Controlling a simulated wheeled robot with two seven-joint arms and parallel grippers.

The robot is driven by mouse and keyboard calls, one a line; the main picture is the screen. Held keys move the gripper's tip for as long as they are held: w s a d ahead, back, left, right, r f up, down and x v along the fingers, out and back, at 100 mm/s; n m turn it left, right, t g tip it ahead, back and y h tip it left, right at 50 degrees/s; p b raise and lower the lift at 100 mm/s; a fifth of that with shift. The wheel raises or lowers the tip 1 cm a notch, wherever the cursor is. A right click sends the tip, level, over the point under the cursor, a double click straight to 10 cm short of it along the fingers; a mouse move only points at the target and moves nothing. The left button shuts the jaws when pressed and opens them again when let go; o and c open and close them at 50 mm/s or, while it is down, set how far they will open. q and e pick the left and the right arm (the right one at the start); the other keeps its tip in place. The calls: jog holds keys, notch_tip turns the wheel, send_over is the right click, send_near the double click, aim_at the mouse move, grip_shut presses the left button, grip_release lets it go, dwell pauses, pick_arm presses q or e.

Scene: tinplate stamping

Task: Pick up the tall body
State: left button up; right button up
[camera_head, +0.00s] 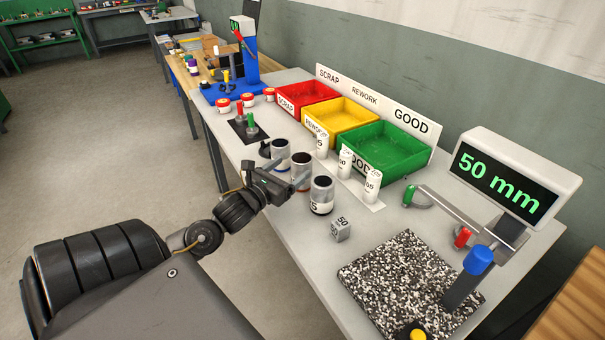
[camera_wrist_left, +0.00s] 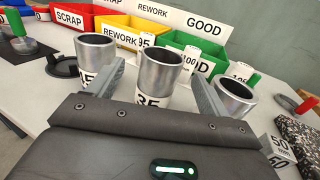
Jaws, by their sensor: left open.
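Three open metal cylinder bodies with white number labels stand upright in a row on the grey table: a left one (camera_head: 280,150), a middle one (camera_head: 301,162) and a right one (camera_head: 321,196). In the left wrist view, the middle body (camera_wrist_left: 161,72) stands between my fingers; the left body (camera_wrist_left: 95,52) and right body (camera_wrist_left: 235,97) are outside them. I cannot tell surely which body is tallest. My left gripper (camera_head: 290,178) is open, low over the table, its fingers on either side of the middle body. No grip shows. My right gripper is not in view.
White labelled cylinders (camera_head: 345,162) stand behind the bodies, before the red (camera_head: 305,92), yellow (camera_head: 340,118) and green (camera_head: 385,148) bins. A number cube (camera_head: 340,230), speckled plate (camera_head: 400,275) and gauge reading 50 mm (camera_head: 505,182) are to the right.

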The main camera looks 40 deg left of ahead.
aim_at(308, 156)
pick_arm(q)
jog(key=shift+w, duration=0.45)
jog(key=shift+w+r, duration=0.15)
jog(key=shift+w, duration=0.15)
jog(key=w+p, duration=0.1)
jog(key=w, duration=0.2)
jog(key=shift+w+a+p, duration=0.1)
jog(key=shift+w+p, duration=0.25)
jog(key=shift+w, duration=0.05)
jog(key=shift+w+f, duration=0.25)
jog(key=shift+w, duration=0.2)
jog(key=shift+c, duration=0.9)
jog(key=c, duration=1.1)
notch_tip(308, 156, up, 10)
jog(key=shift+b, duration=0.3)
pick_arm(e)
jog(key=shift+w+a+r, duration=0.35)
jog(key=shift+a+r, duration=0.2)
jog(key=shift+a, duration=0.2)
